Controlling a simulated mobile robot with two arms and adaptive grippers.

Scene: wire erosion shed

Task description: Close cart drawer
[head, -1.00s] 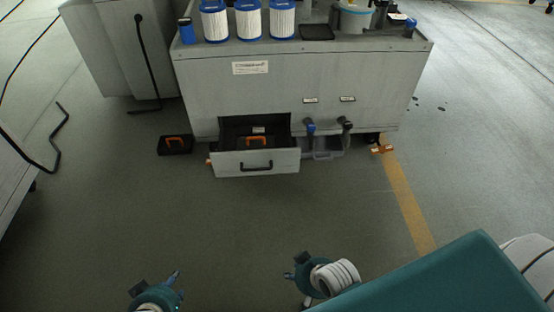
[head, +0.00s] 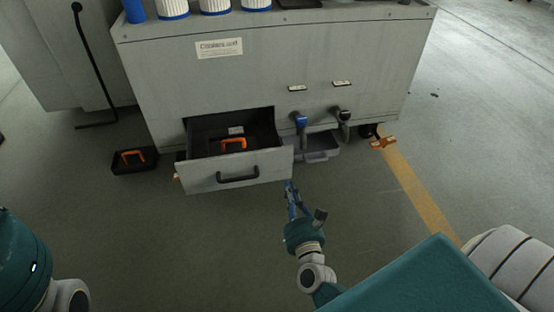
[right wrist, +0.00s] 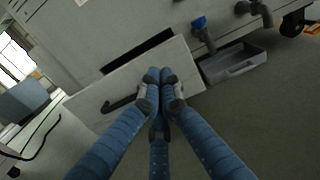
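The cart drawer (head: 205,178) stands open at the lower left of the grey cart (head: 250,72), its front panel pulled out from the body. It has a black bar handle (head: 238,178), and a dark item with an orange handle (head: 233,143) lies inside. My right gripper (head: 289,187) is just off the right end of the drawer front. In the right wrist view its blue fingers (right wrist: 160,76) are together, empty, in front of the drawer panel (right wrist: 125,98), right of the handle (right wrist: 119,104). I cannot tell whether they touch the panel. My left gripper is out of view.
A grey bin (head: 318,147) sits under two valves, one with a blue handle (head: 300,119), right of the drawer. A black tray with an orange handle (head: 133,159) lies on the floor to the left. The floor before the drawer is clear.

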